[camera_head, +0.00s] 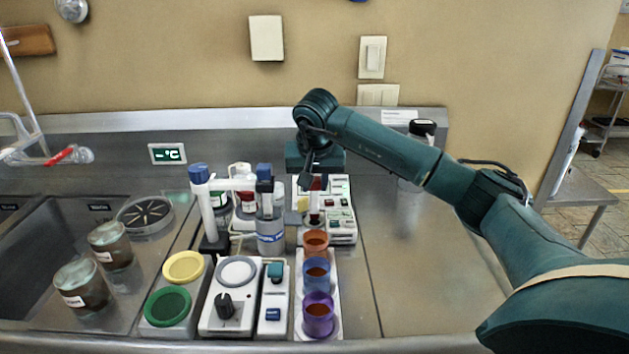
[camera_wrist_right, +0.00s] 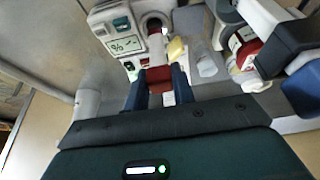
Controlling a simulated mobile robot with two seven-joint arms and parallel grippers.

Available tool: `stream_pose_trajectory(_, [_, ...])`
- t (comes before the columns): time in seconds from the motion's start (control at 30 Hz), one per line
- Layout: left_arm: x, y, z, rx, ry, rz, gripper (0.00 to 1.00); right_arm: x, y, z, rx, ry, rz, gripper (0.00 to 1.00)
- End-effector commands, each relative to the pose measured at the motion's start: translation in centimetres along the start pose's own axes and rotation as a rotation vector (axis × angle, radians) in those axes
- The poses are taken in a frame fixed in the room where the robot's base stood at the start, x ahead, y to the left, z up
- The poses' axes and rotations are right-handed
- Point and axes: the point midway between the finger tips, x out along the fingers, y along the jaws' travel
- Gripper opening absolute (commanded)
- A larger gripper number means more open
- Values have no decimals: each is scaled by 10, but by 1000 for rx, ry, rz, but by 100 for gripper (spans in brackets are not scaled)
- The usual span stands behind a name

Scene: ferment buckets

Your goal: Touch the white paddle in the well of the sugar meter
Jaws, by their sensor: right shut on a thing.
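My right gripper (camera_head: 315,183) points down over the sugar meter (camera_head: 341,212), a white device at the back of the work area. In the wrist view the fingers (camera_wrist_right: 159,78) are shut on the red grip of the white paddle (camera_wrist_right: 157,48). The paddle's white part reaches toward the round well (camera_wrist_right: 154,21) of the sugar meter (camera_wrist_right: 125,45), whose display shows a % sign. In the head view the paddle (camera_head: 315,204) stands roughly upright over the meter's left side. I cannot tell whether its tip touches the well. My left gripper is out of view.
Orange (camera_head: 316,242), blue (camera_head: 317,273) and purple (camera_head: 318,314) cups stand in front of the meter. A stirrer stand (camera_head: 206,205) and grey bottle (camera_head: 270,236) are close on the left. Two jars (camera_head: 82,285) stand by the sink.

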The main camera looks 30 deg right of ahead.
Motion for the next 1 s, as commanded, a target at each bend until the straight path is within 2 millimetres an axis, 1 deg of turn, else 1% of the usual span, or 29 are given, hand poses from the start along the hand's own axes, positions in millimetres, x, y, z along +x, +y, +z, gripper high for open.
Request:
stream_pose_trajectory(0.2, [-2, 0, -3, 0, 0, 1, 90, -1, 0, 0, 0, 1, 0, 3])
stream_pose_trajectory(1.0, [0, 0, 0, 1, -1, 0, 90, 4, 0, 3, 0, 0, 0, 3])
